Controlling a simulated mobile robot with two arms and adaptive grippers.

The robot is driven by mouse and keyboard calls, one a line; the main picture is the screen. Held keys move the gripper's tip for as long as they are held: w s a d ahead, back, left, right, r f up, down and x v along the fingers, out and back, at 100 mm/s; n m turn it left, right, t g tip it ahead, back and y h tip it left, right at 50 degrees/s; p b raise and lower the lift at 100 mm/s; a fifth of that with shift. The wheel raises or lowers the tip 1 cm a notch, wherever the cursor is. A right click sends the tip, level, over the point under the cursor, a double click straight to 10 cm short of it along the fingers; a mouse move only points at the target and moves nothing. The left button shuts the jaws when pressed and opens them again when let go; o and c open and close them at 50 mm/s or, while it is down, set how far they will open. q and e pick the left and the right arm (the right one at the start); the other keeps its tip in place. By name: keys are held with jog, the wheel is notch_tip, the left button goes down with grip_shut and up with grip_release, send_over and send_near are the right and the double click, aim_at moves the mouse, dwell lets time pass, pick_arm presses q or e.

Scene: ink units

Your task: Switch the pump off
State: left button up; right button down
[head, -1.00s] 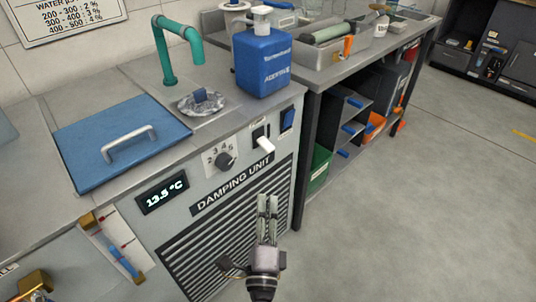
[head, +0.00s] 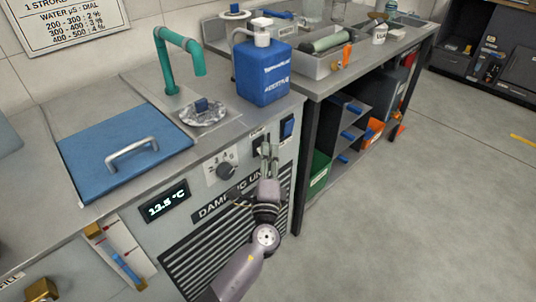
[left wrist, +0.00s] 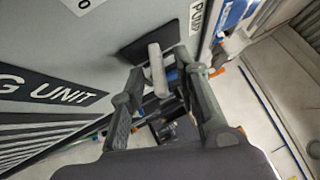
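The pump switch is a pale lever (left wrist: 157,70) on a black plate (left wrist: 148,42), beside a label partly reading "PUMP" (left wrist: 196,17) in the left wrist view. In the head view my gripper hides most of the lever. My left gripper (head: 268,148) is at the upper right front of the damping unit, in front of the switch. In the left wrist view its fingers (left wrist: 160,72) are apart, with the lever's end between the tips and a gap visible on both sides. The lever sticks out from the panel. My right gripper is not in view.
A dial (head: 226,171) and a temperature display (head: 165,202) are to the left. A blue bottle (head: 263,72) stands on the counter above. The floor at right is clear.

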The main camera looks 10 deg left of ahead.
pick_arm(q)
jog(key=shift+w, duration=0.25)
jog(key=shift+c, duration=0.5)
grip_shut()
